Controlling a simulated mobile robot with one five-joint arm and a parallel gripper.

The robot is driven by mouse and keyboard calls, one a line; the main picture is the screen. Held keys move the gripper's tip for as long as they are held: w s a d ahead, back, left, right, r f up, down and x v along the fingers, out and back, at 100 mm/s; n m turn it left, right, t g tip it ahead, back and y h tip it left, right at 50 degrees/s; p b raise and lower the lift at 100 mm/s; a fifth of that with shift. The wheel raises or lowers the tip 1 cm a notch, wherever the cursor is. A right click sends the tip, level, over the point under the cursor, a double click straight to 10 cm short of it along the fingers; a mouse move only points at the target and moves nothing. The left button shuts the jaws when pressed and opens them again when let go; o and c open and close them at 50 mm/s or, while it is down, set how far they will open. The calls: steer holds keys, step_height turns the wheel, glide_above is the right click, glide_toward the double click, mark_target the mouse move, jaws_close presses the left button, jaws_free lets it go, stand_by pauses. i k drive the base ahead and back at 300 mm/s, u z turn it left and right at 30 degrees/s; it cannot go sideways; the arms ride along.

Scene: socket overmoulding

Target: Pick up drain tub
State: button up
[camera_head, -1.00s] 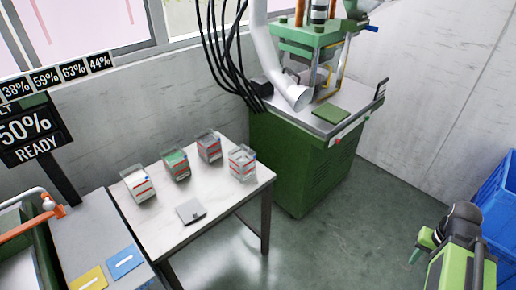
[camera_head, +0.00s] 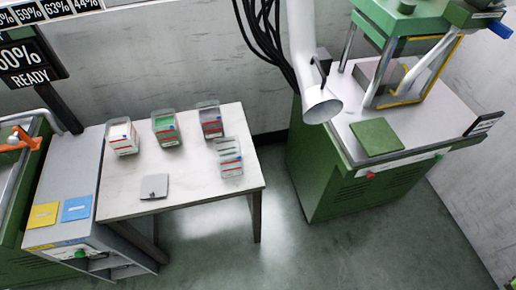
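Several small clear tubs with red-and-white labels stand on a white table (camera_head: 200,183). One tub (camera_head: 124,139) at the left holds something white, one (camera_head: 166,130) holds something green, and one (camera_head: 210,121) at the back right looks dark inside. A fourth tub (camera_head: 229,158), nearer the front right, shows pale bands and its contents are unclear. The labels are too small to read, so I cannot tell which one is the drain tub. My gripper is not in view.
A flat grey plate (camera_head: 154,187) lies at the table's front. A green press machine (camera_head: 345,165) with a white duct (camera_head: 302,60) stands right of the table. A grey bench (camera_head: 65,180) with yellow and blue cards adjoins its left. The floor (camera_head: 310,250) in front is clear.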

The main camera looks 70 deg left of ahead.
mark_target(229, 154)
steer(key=u, duration=2.3)
steer(key=k, duration=0.1)
steer(key=u, duration=2.05)
steer(key=i, duration=0.85)
steer(key=u, duration=0.25)
steer(key=k, duration=0.75)
steer(key=z, duration=0.25)
steer(key=i, duration=0.9)
steer(key=u, duration=0.05)
